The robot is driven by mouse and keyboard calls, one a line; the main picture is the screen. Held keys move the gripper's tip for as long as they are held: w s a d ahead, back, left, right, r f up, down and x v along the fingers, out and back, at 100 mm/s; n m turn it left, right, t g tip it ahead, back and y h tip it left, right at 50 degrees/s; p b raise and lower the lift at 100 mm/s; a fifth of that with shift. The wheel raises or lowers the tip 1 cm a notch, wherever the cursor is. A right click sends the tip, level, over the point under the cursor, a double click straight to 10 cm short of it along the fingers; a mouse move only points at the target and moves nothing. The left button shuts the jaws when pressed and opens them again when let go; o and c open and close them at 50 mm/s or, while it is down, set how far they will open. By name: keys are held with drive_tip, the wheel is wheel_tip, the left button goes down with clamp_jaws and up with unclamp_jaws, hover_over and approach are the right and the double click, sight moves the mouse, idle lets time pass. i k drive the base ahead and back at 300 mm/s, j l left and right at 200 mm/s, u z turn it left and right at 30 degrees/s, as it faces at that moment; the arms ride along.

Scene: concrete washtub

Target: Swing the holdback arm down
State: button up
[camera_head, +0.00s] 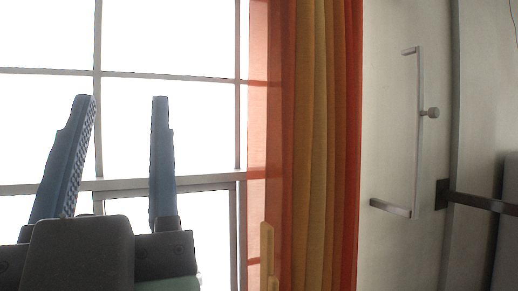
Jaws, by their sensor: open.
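A slim grey metal bar (417,135), which looks like the holdback arm, stands upright against the pale wall right of the curtain. It has a short bent end at the top, a round knob at mid-height and a longer foot pointing left at the bottom. My gripper (121,98) is at the left with its two blue fingers pointing up, open and empty. It is well to the left of the bar and apart from it. The orange and yellow curtain (311,145) hangs between them.
A bright window (165,125) with grey frame bars fills the left behind my gripper. A dark wall plate (441,194) with a dark bar running right sits beside the grey bar's foot. A pale yellow piece (267,255) stands at the curtain's lower left. A dark shape (508,220) is at the right edge.

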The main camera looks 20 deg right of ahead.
sight(433, 112)
drive_tip(key=z, duration=1.4)
drive_tip(key=i+l+z, duration=0.1)
drive_tip(key=i+l, duration=0.2)
drive_tip(key=i, duration=0.15)
drive_tip(key=i+l+z, duration=0.1)
drive_tip(key=i+l, duration=0.15)
drive_tip(key=i, duration=0.2)
